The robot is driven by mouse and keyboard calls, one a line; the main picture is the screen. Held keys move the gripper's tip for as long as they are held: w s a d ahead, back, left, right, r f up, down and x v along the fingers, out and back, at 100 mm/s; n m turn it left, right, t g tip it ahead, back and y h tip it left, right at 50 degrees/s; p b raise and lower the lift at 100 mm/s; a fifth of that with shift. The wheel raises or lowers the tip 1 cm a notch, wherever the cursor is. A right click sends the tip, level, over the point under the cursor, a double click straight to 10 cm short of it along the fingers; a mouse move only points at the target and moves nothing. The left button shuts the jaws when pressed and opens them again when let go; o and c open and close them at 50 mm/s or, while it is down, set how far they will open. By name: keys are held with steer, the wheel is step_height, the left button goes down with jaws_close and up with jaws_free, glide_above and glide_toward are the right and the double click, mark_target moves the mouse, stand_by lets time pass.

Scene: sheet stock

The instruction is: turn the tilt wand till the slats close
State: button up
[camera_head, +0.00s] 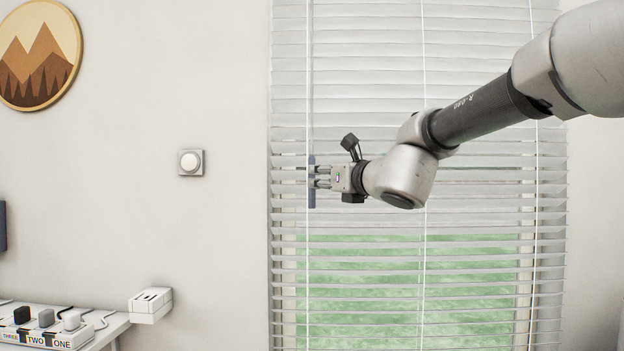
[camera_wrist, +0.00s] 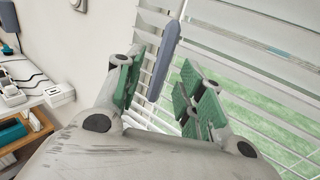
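The tilt wand (camera_head: 311,196) hangs upright in front of the blind's left part, with a blue-grey handle at its lower end. In the wrist view the handle (camera_wrist: 164,58) lies between my two green-padded fingers, with visible gaps on both sides. My gripper (camera_head: 314,177) is open around the handle; it also shows in the wrist view (camera_wrist: 160,90). The blind's slats (camera_head: 480,262) are partly open: green outdoors shows between the lower ones. The upper slats show mostly pale surfaces. My arm hides part of the blind.
The space left of the wand is clear.

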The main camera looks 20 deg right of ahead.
mark_target(312, 177)
steer(key=x, duration=0.8)
steer(key=shift+d+f, duration=0.2)
steer(key=shift+d, duration=0.1)
steer(key=shift+c, duration=0.4)
jaws_close()
